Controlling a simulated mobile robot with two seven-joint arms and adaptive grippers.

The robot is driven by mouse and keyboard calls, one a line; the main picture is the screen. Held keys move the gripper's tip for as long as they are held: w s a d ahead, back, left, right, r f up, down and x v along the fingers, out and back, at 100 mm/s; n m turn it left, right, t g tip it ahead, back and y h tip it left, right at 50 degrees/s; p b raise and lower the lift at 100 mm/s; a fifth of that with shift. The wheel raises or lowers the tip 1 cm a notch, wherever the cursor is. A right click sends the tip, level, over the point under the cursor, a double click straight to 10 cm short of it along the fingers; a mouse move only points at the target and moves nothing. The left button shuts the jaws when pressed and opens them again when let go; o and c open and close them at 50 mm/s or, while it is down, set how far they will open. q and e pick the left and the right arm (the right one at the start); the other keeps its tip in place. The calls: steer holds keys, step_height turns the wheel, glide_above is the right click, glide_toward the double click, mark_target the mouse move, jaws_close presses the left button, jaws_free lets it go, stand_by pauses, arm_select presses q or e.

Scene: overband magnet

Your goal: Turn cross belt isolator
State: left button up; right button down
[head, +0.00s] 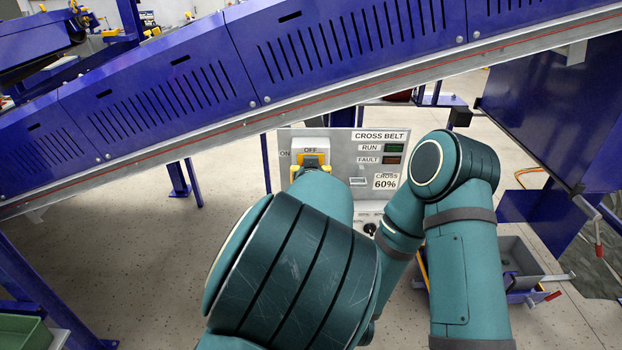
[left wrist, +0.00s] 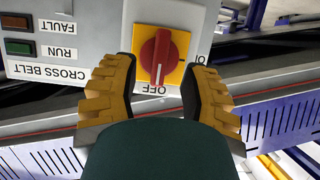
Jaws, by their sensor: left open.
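The cross belt isolator is a red rotary knob (left wrist: 161,57) on a yellow plate (left wrist: 177,74), mounted on a grey control panel (head: 344,152). The left wrist view is upside down to the panel lettering. The knob's handle lies in line with the OFF label. In the head view my left gripper (head: 311,161) is at the isolator below the OFF label and hides the knob. My right gripper is not visible.
A blue conveyor (head: 300,50) slopes across above the panel. A grey bin (head: 515,258) stands at lower right. Floor left of the panel is clear.

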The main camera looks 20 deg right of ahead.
arm_select(q)
steer(key=v, duration=0.8)
